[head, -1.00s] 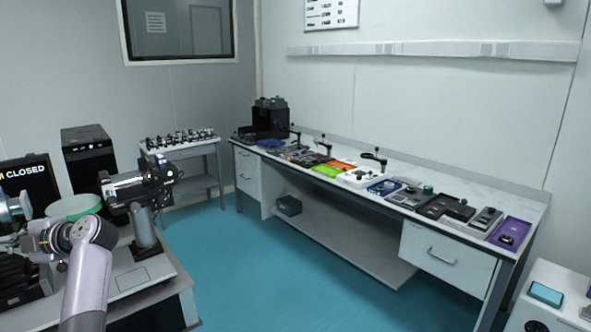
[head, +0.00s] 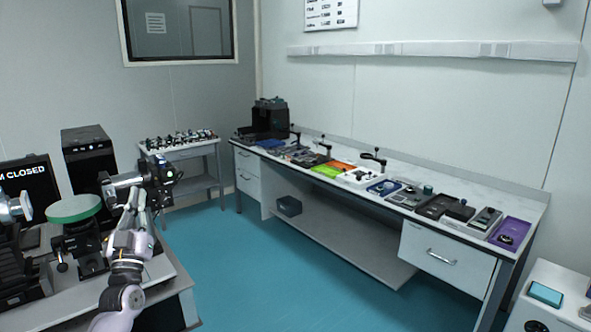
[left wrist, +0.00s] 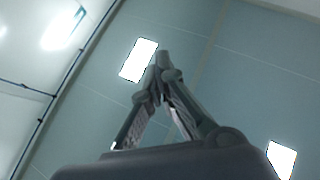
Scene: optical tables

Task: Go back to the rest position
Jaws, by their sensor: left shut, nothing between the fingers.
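My left gripper (head: 138,193) points upward at the left of the head view, above the optical table on the left and in front of the mounted grey-and-black device there. It is small and partly blends with that device. In the left wrist view the two fingers of my left gripper (left wrist: 163,60) meet at their tips with nothing between them, with wall and ceiling behind. My right gripper is not in view.
The left table (head: 172,275) carries a green round disc (head: 73,208), dark mounts and the grey-and-black device (head: 158,180). A long bench (head: 455,222) with several coloured trays stands across open teal floor (head: 260,270). A white cabinet (head: 548,275) is at lower right.

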